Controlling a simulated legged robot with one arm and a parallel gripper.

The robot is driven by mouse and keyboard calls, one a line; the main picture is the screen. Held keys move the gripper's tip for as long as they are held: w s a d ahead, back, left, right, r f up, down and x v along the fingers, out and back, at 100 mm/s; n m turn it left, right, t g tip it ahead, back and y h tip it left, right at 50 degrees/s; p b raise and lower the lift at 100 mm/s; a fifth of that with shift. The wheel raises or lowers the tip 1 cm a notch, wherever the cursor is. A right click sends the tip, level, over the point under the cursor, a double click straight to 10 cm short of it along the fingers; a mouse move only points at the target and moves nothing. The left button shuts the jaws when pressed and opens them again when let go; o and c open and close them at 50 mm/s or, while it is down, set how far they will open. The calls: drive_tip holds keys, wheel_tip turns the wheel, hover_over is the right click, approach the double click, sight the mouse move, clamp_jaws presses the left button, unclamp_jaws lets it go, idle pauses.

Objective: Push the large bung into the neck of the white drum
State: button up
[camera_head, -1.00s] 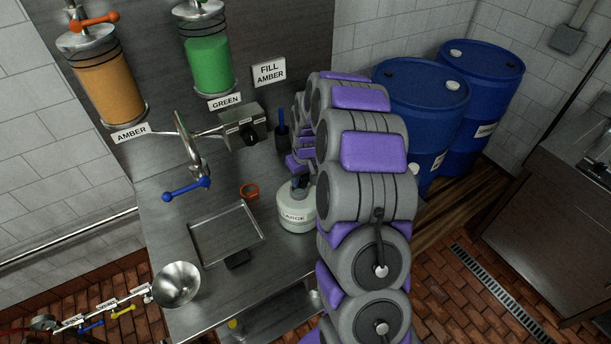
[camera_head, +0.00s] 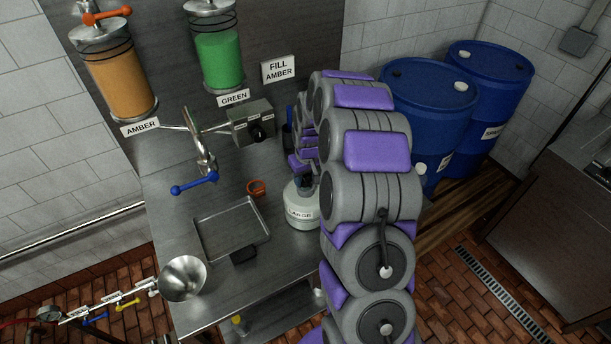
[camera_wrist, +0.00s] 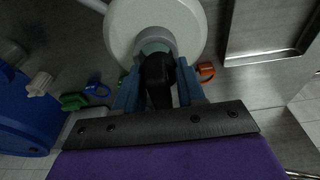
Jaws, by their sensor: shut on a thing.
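The white drum (camera_head: 302,215), labelled LARGE, stands on the steel bench beside my arm. In the wrist view the white drum (camera_wrist: 120,30) fills the top middle, with its short grey neck (camera_wrist: 155,44) facing my fingers. My gripper (camera_wrist: 158,85) is shut on a dark bung (camera_wrist: 158,82), which lines up with the neck and overlaps its near edge in the picture. I cannot tell how deep the bung sits in it. In the head view my gripper (camera_head: 304,182) is small, just above the drum top, and partly hidden by my arm.
A shallow tray (camera_head: 208,241), an orange ring (camera_head: 256,187), a black block (camera_head: 243,255) and a steel bowl (camera_head: 183,278) lie left of the drum. A tap with a blue handle (camera_head: 194,184) stands behind. Blue barrels (camera_head: 430,105) stand at right.

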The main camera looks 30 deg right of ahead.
drive_tip(key=shift+f, duration=0.35)
drive_tip(key=shift+d+f, duration=0.3)
drive_tip(key=shift+f, duration=0.1)
drive_tip(key=o, duration=1.1)
drive_tip(key=shift+a, duration=0.2)
drive_tip(key=shift+r, duration=0.1)
drive_tip(key=r, duration=0.5)
drive_tip(key=s+r, duration=0.1)
drive_tip(key=r, duration=0.5)
drive_tip(key=s+r, duration=0.1)
drive_tip(key=r, duration=0.5)
drive_tip(key=shift+s+d, duration=0.1)
drive_tip(key=shift+s, duration=0.15)
